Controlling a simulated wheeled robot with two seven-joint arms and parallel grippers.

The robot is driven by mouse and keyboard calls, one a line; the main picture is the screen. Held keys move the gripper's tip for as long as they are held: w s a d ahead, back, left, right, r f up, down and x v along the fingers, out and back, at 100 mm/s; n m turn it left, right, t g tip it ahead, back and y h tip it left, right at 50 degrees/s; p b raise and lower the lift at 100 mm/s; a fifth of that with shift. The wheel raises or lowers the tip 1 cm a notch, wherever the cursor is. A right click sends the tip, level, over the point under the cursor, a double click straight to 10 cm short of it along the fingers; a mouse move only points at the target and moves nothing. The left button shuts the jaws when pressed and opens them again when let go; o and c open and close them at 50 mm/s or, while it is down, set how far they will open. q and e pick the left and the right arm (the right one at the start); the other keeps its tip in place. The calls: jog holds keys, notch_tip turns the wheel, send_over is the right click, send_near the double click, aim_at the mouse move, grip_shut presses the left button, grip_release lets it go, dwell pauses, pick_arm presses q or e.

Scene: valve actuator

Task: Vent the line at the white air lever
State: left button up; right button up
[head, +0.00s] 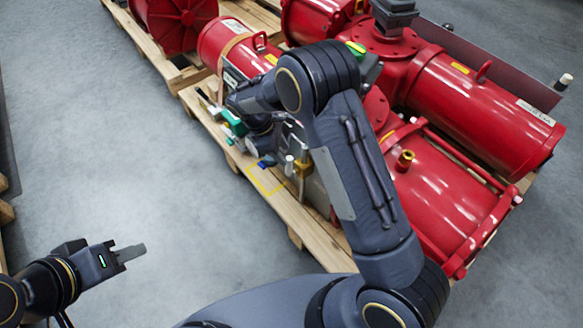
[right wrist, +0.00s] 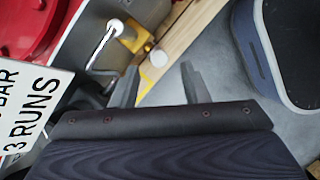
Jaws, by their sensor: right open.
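A white upright piece (head: 289,166), perhaps the white air lever, stands near the pallet edge in the head view, beside a brass fitting (head: 303,167). I cannot tell which of these is the lever. My right gripper (right wrist: 158,84) is open, with nothing seen between its fingers. In the head view my right arm hides much of it. My left gripper (head: 130,252) is over the floor, far from the valves.
Red actuators (head: 465,105) stand on wooden pallets (head: 290,213). A yellow outlined square (head: 267,180) is on the pallet's edge. A white sign (right wrist: 25,110) is at the left of the right wrist view. The grey floor (head: 110,150) at left is clear.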

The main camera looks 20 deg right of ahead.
aim_at(291, 164)
jog(key=b+x, duration=0.1)
jog(key=x, duration=0.6)
jog(key=shift+f+b, duration=0.1)
jog(key=shift+b, duration=0.25)
jog(key=shift+c, duration=0.2)
grip_shut()
